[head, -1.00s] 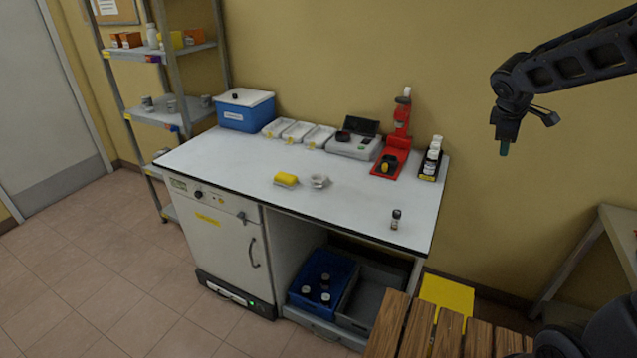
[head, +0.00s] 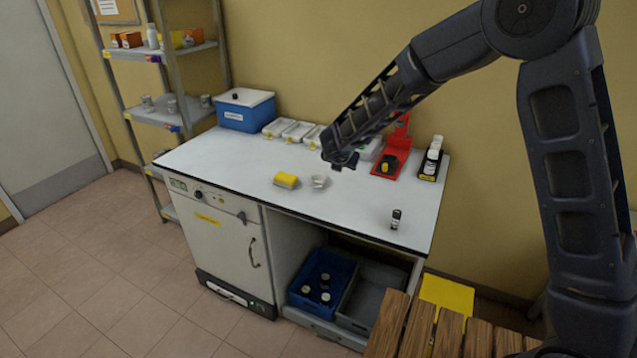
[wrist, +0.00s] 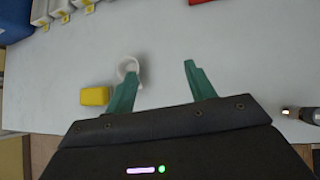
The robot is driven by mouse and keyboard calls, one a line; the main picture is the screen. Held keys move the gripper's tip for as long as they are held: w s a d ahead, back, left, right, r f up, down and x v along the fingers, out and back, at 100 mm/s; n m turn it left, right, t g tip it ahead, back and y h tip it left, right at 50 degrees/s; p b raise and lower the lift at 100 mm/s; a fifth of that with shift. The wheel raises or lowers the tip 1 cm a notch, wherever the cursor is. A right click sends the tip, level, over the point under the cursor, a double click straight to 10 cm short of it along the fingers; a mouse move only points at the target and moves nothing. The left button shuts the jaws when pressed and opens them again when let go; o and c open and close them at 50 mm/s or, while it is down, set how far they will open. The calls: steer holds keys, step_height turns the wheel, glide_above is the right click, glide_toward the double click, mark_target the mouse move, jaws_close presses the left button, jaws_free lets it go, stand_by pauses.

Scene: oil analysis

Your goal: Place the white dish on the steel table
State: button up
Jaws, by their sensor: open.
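The small white dish (head: 319,182) stands on the pale bench top (head: 230,172), just right of a yellow block. In the wrist view the dish (wrist: 130,66) shows as a white ring, partly hidden behind my left fingertip. My gripper (wrist: 160,72) is open, with its two green fingers spread and bare bench between them. The dish is at the left finger, not centred between the two; I cannot tell whether they touch. In the head view my arm's end is above the bench, behind the dish, and the fingers are not clear. I cannot tell whether this bench is the steel table.
The yellow block (head: 286,180) sits close to the dish. White trays (head: 297,131), a red stand (head: 391,160) and a rack of bottles (head: 431,160) line the back. A dark vial (head: 396,219) stands at the front right. The bench's front left is clear.

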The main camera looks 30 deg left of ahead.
mark_target(318, 184)
steer(key=s+a+f+n+y, duration=0.1)
steer(key=s+a+f+n, duration=0.35)
steer(key=s+a, duration=0.2)
steer(key=shift+m, duration=0.25)
steer(key=x, duration=0.7)
steer(key=shift+a+f, duration=0.1)
steer(key=shift+a, duration=0.3)
steer(key=shift+x, duration=2.5)
steer(key=shift+w+d, duration=0.15)
steer(key=c, duration=1.1)
steer(key=shift+c, duration=0.2)
step_height(318, 184, up, 20)
